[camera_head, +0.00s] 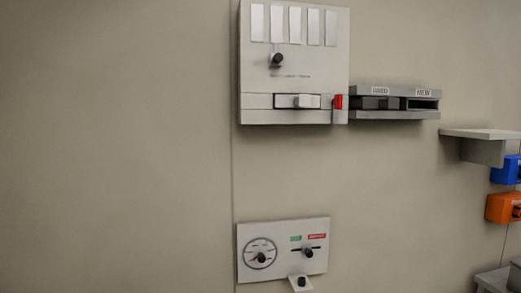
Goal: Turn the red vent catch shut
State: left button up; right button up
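The red vent catch (338,101) is a small upright red piece at the lower right edge of a light grey wall panel (311,62). It sits just right of a drawer-like slot with a pale handle (302,101). Whether the catch is open or shut is too small to tell. Neither of my grippers shows in the head view.
Right of the catch is a dark grey holder (394,115) labelled USED and NEW. A lower panel (284,228) has a dial and slider. A shelf (484,134), blue bin (506,169) and orange bin (503,208) are at right. The left wall is bare.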

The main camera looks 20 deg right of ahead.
aim_at(337, 102)
jog(key=i+l+u, duration=0.1)
jog(key=l, duration=1)
jog(key=l+u, duration=0.1)
jog(key=l, duration=1)
jog(key=i, duration=0.05)
